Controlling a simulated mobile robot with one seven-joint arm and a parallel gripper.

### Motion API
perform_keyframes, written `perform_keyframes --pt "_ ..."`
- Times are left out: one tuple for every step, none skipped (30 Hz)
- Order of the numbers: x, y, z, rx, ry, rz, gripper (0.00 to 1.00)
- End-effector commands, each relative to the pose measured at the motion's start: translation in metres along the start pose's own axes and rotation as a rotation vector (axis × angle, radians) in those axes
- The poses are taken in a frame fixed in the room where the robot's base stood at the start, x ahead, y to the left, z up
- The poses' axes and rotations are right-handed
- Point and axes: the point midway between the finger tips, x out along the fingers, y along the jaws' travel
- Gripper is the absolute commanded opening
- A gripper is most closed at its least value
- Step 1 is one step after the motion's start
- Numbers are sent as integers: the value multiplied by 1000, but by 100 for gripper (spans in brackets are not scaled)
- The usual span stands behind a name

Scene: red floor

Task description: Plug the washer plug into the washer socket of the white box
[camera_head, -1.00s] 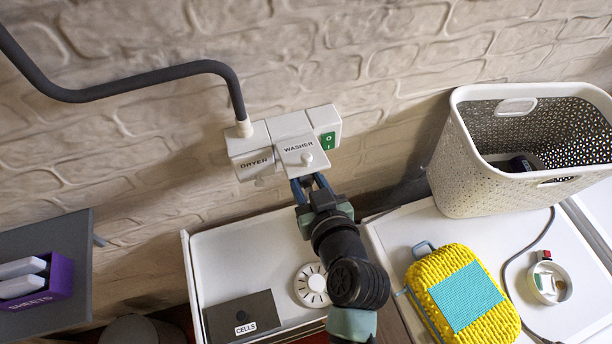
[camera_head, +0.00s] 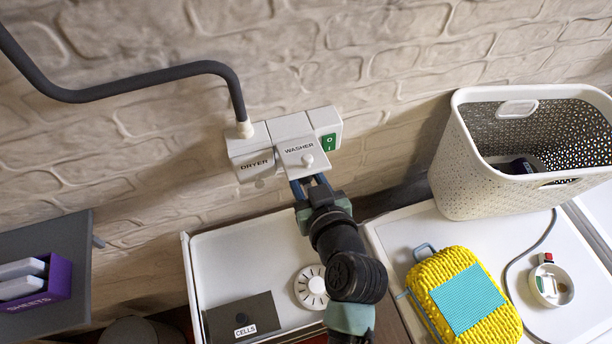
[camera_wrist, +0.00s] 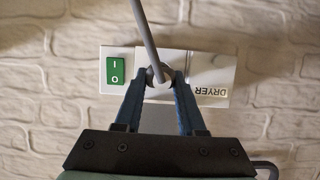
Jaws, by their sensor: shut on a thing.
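The white box (camera_head: 262,132) is on the brick wall, with a DRYER section (camera_head: 254,166) at left, a WASHER cover (camera_head: 300,151) with a round knob, and a green switch (camera_head: 328,141) at right. It also shows in the wrist view (camera_wrist: 205,72). My gripper (camera_head: 310,184) is just below the WASHER cover. The plug overlaps the box front between switch and DRYER label. The socket is hidden, so I cannot tell whether the plug is in it.
A thick dark pipe (camera_head: 130,86) meets the box's top left. Below are a white surface with a CELLS box (camera_head: 243,316), a yellow container (camera_head: 463,290), a white basket (camera_head: 470,165) and a small round dish (camera_head: 551,285). A grey shelf (camera_head: 60,240) is at left.

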Motion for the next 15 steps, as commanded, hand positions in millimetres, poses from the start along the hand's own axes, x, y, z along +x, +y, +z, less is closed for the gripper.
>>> perform_keyframes --pt "2 0 -1 -1 2 0 0" --pt "2 0 -2 0 2 0 0" --pt "3 0 -2 0 2 -1 0" --pt "4 0 -2 0 2 -1 0" --pt "4 0 -2 0 2 -1 0" --pt "5 0 -3 -1 1 -1 0" --pt "6 0 -3 -1 1 -1 0" --pt "7 0 -3 -1 1 0 0" --pt "8 0 -3 -1 0 0 0" --pt "8 0 -4 -1 1 0 0" --pt "9 0 -4 -1 1 0 0" --pt "10 0 -4 -2 1 -1 0" --pt "11 0 -5 -2 1 -1 0" --pt "12 0 -5 -2 1 -1 0" --pt "12 0 -6 -2 1 -1 0"
